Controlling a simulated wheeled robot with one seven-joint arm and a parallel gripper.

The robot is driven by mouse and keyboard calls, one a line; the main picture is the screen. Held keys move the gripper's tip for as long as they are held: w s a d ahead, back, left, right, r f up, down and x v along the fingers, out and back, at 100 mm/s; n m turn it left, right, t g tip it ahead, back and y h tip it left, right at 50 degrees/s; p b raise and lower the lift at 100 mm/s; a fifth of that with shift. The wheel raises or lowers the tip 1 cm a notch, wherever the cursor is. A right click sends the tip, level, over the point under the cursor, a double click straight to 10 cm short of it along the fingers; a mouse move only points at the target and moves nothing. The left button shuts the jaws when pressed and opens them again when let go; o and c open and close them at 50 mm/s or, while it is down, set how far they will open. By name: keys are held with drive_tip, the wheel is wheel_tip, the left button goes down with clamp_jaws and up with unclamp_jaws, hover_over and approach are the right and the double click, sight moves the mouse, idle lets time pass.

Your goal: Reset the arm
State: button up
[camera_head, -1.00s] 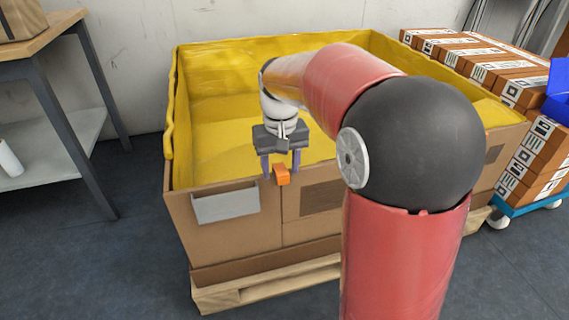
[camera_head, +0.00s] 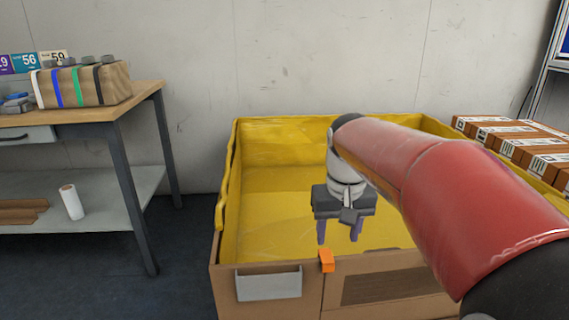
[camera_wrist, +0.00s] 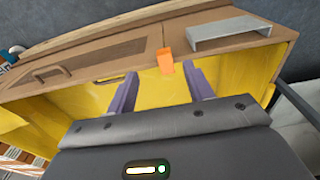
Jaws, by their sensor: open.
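My gripper (camera_head: 339,231) points down with its two purple fingers apart and nothing between them. In the head view it hangs over the yellow-lined box (camera_head: 228,278), close to the near wall. In the wrist view the fingers (camera_wrist: 163,88) show in front of the yellow lining, with an empty gap between them. An orange clip (camera_head: 326,260) sits on the box's near rim, just below the gripper in the head view. It also shows beyond the fingers in the wrist view (camera_wrist: 165,62). Whether the gripper touches the rim cannot be told.
A workbench (camera_head: 140,92) with a brown box (camera_head: 88,85) on top stands at the left. A white roll (camera_head: 72,202) is on its lower shelf. Several barcoded cartons (camera_head: 525,140) are stacked at the right. A wall closes the back.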

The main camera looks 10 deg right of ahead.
drive_tip(key=s+f+t+p, duration=0.1)
drive_tip(key=s+t+p, duration=0.2)
drive_tip(key=s, duration=1.4)
drive_tip(key=shift+a+t, duration=0.2)
drive_tip(key=shift+t, duration=0.6)
drive_tip(key=shift+s, duration=0.1)
drive_tip(key=shift+c, duration=0.3)
